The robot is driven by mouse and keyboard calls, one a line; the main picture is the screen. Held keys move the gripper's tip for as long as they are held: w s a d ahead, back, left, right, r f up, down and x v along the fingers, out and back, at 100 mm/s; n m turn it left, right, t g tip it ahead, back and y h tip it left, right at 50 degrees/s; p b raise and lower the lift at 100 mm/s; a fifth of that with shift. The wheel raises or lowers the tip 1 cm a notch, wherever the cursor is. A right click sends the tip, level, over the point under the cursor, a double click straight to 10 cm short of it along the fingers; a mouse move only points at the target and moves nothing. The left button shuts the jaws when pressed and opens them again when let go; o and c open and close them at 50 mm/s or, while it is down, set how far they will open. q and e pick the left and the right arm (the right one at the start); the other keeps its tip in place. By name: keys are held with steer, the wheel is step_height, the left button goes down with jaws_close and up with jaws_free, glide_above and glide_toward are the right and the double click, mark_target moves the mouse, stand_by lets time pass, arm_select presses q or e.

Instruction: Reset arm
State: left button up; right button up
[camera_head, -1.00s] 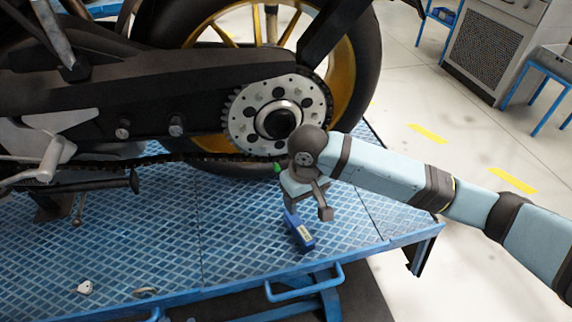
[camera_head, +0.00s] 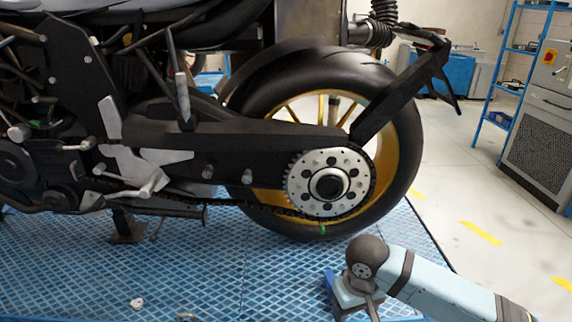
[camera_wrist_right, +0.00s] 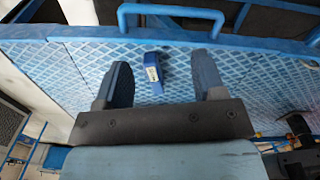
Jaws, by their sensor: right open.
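My right gripper (camera_head: 358,292) is low in the head view, in front of the motorcycle's rear wheel (camera_head: 400,180). Its lower part runs to the bottom edge there. In the right wrist view the two fingers of this gripper (camera_wrist_right: 162,76) are spread apart with nothing held between them. A small blue box with a pale label (camera_wrist_right: 153,73) lies on the blue platform beyond the fingers, framed by the gap. In the head view the box is largely hidden by the gripper, and I cannot tell it clearly. My left gripper is not in view.
The motorcycle stands on the blue textured platform (camera_head: 270,285). A chain and silver sprocket (camera_head: 310,185) face me, with a small green piece (camera_head: 322,230) below. A small white item (camera_head: 137,303) lies at front left. A blue handle rail (camera_wrist_right: 170,10) edges the platform.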

steer(key=s+a+f+t+y, duration=0.4)
steer(key=s+a+f+y, duration=0.2)
steer(key=a+f, duration=0.25)
steer(key=s+d+f+m+t+h, duration=0.1)
steer(key=s+d+f+t, duration=0.25)
steer(key=s+d, duration=0.2)
steer(key=s+d+f+t+h, duration=0.25)
steer(key=s+d+f, duration=0.2)
steer(key=d, duration=0.25)
arm_select(q)
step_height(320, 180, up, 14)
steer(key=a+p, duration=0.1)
steer(key=p, duration=1.5)
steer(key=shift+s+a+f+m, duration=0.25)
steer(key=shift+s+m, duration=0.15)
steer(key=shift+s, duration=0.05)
arm_select(e)
step_height(320, 180, up, 14)
steer(key=s+d+t, duration=0.1)
steer(key=shift+s+d+n+y, duration=0.25)
steer(key=shift+s+n+y, duration=0.1)
steer(key=shift+n, duration=0.05)
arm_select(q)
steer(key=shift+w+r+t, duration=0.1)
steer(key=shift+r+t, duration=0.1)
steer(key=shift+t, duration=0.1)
